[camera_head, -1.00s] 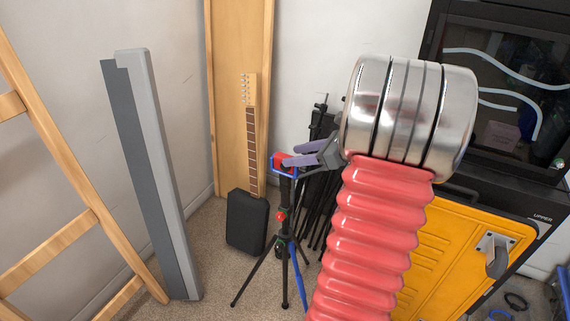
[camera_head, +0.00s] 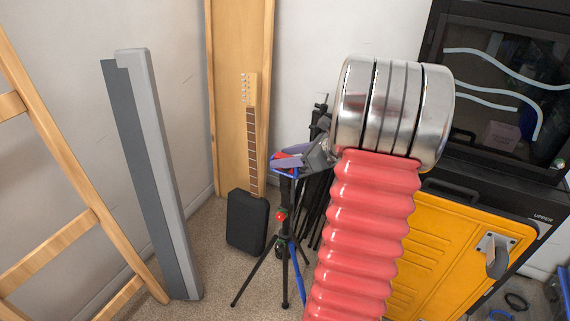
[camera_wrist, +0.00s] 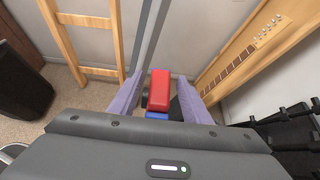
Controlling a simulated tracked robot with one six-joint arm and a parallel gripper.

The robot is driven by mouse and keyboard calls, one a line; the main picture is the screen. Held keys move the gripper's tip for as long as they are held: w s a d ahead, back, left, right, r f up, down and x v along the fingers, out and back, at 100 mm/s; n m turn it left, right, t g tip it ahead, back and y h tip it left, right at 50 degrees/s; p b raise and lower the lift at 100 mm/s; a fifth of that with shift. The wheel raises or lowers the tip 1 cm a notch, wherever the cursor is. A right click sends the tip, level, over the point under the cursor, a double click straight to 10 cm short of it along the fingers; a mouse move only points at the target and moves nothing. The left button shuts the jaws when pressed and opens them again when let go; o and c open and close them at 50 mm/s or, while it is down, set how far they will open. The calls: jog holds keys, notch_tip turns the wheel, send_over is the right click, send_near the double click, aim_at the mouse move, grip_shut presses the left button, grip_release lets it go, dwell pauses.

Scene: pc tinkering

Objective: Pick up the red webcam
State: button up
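The red webcam (camera_wrist: 159,91) sits on top of a black tripod (camera_head: 284,243) with a blue part under it. In the wrist view it lies between the two purple fingers of my gripper (camera_wrist: 157,88), with gaps visible on both sides. In the head view my gripper (camera_head: 287,161) is at the tripod's top, and its fingers cover most of the webcam (camera_head: 277,156). The gripper is open around the webcam and does not visibly press on it.
A guitar neck (camera_head: 251,140) and a black case (camera_head: 247,222) stand behind the tripod. Black stands (camera_head: 318,135) are close at its right. A wooden ladder (camera_head: 60,240) and a grey panel (camera_head: 160,180) stand left. A yellow cabinet (camera_head: 440,250) is at right.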

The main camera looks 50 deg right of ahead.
aim_at(286, 156)
grip_shut()
dwell(0.3)
jog(key=shift+r, duration=0.1)
notch_tip(286, 156, up, 18)
dwell(0.6)
dwell(0.4)
